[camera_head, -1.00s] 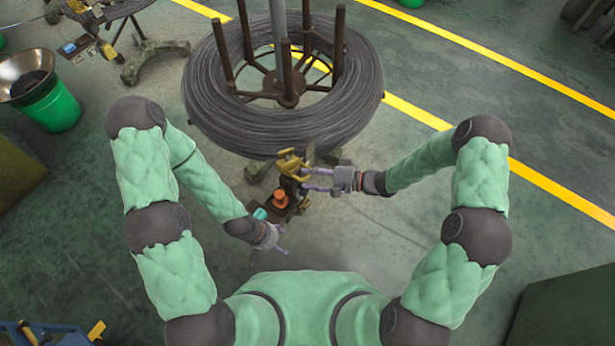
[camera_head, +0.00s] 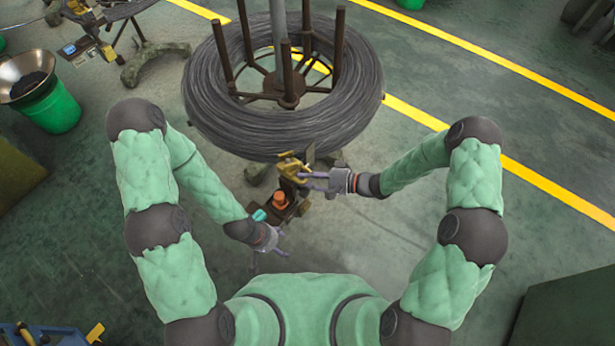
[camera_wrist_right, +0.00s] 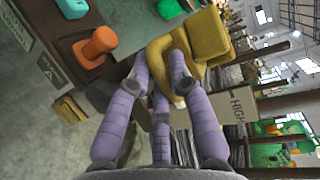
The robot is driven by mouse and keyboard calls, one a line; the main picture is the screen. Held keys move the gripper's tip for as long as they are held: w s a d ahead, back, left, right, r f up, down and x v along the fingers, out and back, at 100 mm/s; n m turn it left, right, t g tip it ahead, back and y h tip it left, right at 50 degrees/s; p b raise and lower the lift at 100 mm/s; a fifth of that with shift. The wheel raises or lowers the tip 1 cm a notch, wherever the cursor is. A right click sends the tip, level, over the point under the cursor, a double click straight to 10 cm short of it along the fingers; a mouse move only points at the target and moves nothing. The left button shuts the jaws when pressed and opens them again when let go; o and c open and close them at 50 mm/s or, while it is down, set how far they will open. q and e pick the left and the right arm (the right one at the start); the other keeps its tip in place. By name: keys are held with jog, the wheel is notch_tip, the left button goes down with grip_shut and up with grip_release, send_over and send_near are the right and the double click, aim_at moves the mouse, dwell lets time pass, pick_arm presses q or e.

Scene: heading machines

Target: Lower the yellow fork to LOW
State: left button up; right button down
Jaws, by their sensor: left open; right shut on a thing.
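The yellow fork (camera_head: 291,168) stands at the front of the wire coil, at the top of a small dark control stand. It fills the upper middle of the right wrist view (camera_wrist_right: 190,50). My right gripper (camera_head: 308,175) reaches in from the right and is shut on the fork; its purple fingers (camera_wrist_right: 165,75) close on the yellow part in the wrist view. A plate marked HIGH (camera_wrist_right: 232,108) shows beside the fork; a LOW marking cannot be read. My left gripper (camera_head: 282,238) is open and empty, low and left of the stand.
An orange knob (camera_head: 279,198) and a teal button (camera_head: 260,215) sit on the stand close to my left gripper. The big wire coil (camera_head: 215,110) on its post reel lies just behind. Open floor is at the right.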

aim_at(293, 183)
notch_tip(293, 183, down, 5)
jog(key=shift+r+b, duration=0.1)
jog(key=shift+b, duration=0.7)
jog(key=shift+s, duration=0.15)
jog(key=c, duration=1.1)
grip_release()
jog(key=shift+r, duration=0.1)
jog(key=v, duration=1.2)
jog(key=shift+w, duration=0.2)
